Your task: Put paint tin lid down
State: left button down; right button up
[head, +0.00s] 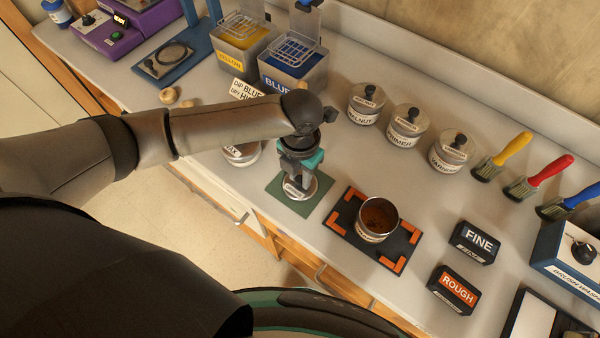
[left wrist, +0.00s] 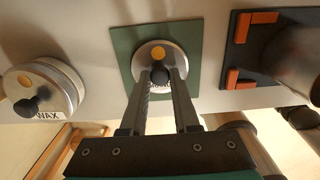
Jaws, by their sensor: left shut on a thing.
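The paint tin lid (head: 303,191) is a round silver disc with a dark knob. In the left wrist view the lid (left wrist: 176,54) also shows an orange dot. My left gripper (head: 296,176) points down over it, and its fingers (left wrist: 160,80) are shut on the knob. The lid is over the green mat (head: 304,209) and inside its outline; I cannot tell whether it touches the mat. An open tin (head: 370,234) with brown contents stands on a black mat with orange corners (head: 402,262), right of the lid. My right gripper is out of view.
The wax tin (left wrist: 58,85) stands left of the green mat. Several lidded tins (head: 404,127) and brushes (head: 503,155) line the back. Fine (head: 475,243) and rough (head: 455,290) blocks lie right. A yellow dip tank (head: 240,58) and a blue one (head: 287,85) stand back left.

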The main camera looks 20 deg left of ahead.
aim_at(301, 179)
pick_arm(q)
jog(key=shift+f, duration=0.15)
jog(key=c, duration=0.7)
grip_release()
jog(key=shift+o, duration=0.2)
notch_tip(301, 179, up, 12)
jog(key=p, duration=0.1)
jog(key=shift+r, duration=0.2)
